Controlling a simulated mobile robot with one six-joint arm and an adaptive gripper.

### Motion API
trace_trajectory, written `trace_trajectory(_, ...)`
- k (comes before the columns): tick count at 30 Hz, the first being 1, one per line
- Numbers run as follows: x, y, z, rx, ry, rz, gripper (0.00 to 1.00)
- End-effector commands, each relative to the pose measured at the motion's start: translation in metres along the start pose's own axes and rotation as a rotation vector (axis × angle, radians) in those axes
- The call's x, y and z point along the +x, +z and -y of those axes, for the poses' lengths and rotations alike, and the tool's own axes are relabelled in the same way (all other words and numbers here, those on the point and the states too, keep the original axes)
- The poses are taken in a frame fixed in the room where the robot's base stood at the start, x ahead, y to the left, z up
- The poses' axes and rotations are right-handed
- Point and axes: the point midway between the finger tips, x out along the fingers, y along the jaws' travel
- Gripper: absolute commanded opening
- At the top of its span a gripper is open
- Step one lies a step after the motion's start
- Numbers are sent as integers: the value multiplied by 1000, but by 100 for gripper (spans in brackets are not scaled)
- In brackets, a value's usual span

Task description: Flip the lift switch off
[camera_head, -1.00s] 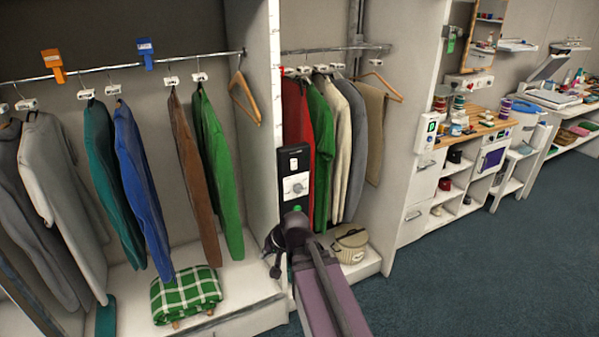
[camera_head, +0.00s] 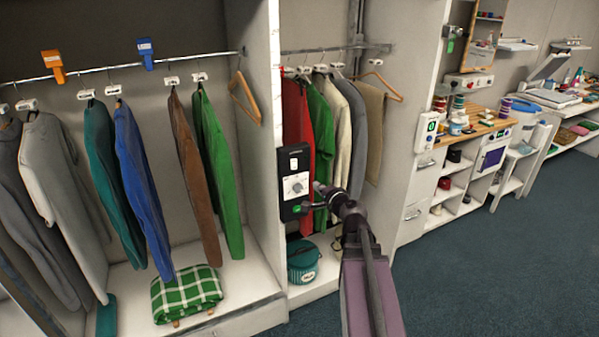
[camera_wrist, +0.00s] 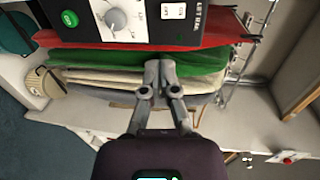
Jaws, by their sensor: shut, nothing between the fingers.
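The black control panel (camera_head: 285,180) is mounted on the divider's front edge between the two wardrobe bays. It has a white switch (camera_head: 294,163) at its top and a dial (camera_head: 296,186) on a white plate. My gripper (camera_head: 316,197) is at the panel's lower right, apart from the switch. In the wrist view the panel (camera_wrist: 150,38) runs along the top edge, turned sideways, with a green button (camera_wrist: 69,18), the dial (camera_wrist: 116,20) and the white switch (camera_wrist: 173,11) beside partly readable "LIFT" lettering. My gripper (camera_wrist: 160,66) is shut and empty, its tips just below the panel.
Hanging clothes (camera_head: 335,130) fill the bay behind my gripper. A teal basket (camera_head: 303,262) stands on that bay's floor. A green checked blanket (camera_head: 186,292) lies at left. The blue floor at right is open.

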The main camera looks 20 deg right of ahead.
Motion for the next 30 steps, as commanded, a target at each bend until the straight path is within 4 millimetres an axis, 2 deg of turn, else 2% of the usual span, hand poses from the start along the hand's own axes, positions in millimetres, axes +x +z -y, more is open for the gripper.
trace_trajectory(4, -1, -5, 2, 15, -10, -14, 0)
trace_trajectory(17, 3, -5, 1, 13, -8, -12, 0)
trace_trajectory(23, 18, -5, 1, 13, -8, -11, 0)
trace_trajectory(30, 50, -6, 1, 13, -8, -11, 0)
